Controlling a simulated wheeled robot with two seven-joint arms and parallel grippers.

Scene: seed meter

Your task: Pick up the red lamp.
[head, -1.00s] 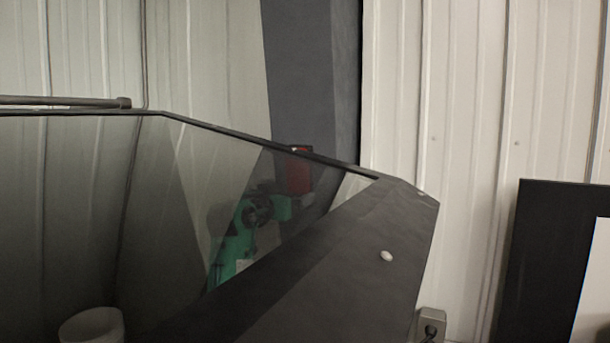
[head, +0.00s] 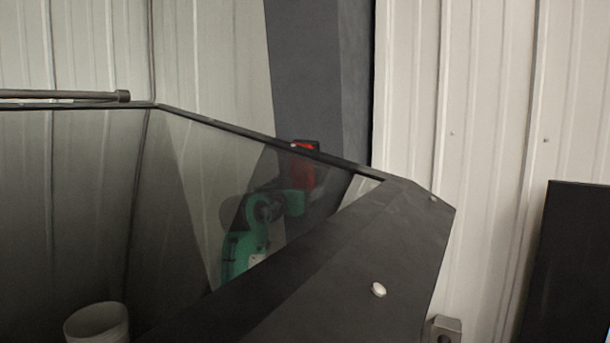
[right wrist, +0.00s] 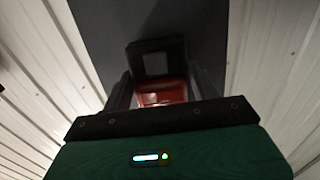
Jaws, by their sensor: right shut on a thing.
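The red lamp (head: 304,172) shows in the head view, mostly behind a tinted clear panel, with its dark-framed top just above the panel's rim. In the right wrist view the red lamp (right wrist: 162,93) sits between the fingers of my right gripper (right wrist: 158,84), below a dark square frame. My right gripper is shut on the lamp. In the head view my green right arm reaches up to the lamp behind the panel, and the fingers are hard to make out there. My left gripper is not in view.
The tinted panel (head: 190,190) and a wide dark sloping edge (head: 330,260) stand in front of my right arm. A dark grey post (head: 310,70) rises behind the lamp, before white ribbed walls. A pale round container (head: 97,322) is at lower left. A black board (head: 575,260) stands at right.

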